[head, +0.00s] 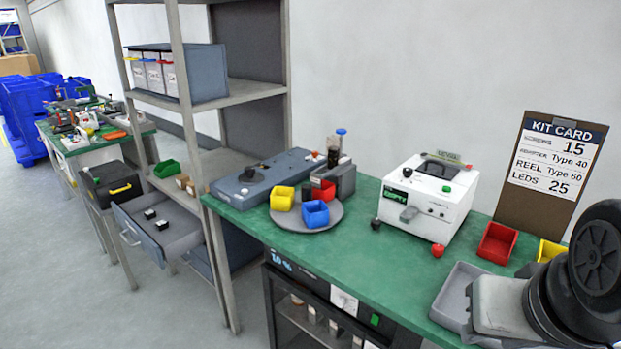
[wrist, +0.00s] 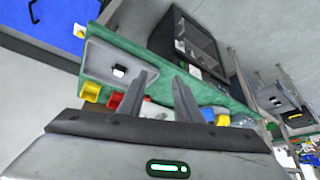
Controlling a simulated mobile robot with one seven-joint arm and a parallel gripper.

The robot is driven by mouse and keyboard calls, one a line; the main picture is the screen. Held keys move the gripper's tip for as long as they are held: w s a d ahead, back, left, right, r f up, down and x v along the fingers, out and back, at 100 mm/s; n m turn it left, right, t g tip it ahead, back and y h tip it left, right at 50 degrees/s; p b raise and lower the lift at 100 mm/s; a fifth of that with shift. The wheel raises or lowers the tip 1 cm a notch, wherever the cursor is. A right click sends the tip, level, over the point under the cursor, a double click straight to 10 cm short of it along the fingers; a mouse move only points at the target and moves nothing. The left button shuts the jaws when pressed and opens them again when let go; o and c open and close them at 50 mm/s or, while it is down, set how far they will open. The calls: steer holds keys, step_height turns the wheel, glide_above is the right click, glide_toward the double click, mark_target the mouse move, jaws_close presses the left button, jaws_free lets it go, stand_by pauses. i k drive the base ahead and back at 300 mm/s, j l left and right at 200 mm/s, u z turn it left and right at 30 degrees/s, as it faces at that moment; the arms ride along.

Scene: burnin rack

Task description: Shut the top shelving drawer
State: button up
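The top shelving drawer (head: 178,240) is grey and stands pulled out from the shelving unit (head: 205,165) at the left of the head view. Its handle (head: 130,238) is on the front, facing left. Small black-and-white items lie inside it. What looks like the same open drawer is small at the right of the wrist view (wrist: 272,100). My gripper (wrist: 166,80) shows in the wrist view with its two fingers apart and nothing between them. It is far from the drawer, near the bench's right end. My gripper's fingers are not visible in the head view.
A green workbench (head: 375,262) stands between my arm and the shelving, with a white tester (head: 428,195), a grey tray (head: 455,295) and coloured bins on it. A black cabinet (head: 310,310) is below. The floor (head: 75,285) left of the drawer is clear.

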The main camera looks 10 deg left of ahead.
mark_target(185, 232)
steer(key=i+u, duration=0.1)
steer(key=u, duration=0.3)
steer(key=j+u, duration=0.1)
steer(key=u, duration=0.35)
steer(key=i+u, duration=0.15)
steer(key=u, duration=0.25)
steer(key=l+u, duration=0.1)
steer(key=u, duration=0.3)
steer(key=i, duration=0.05)
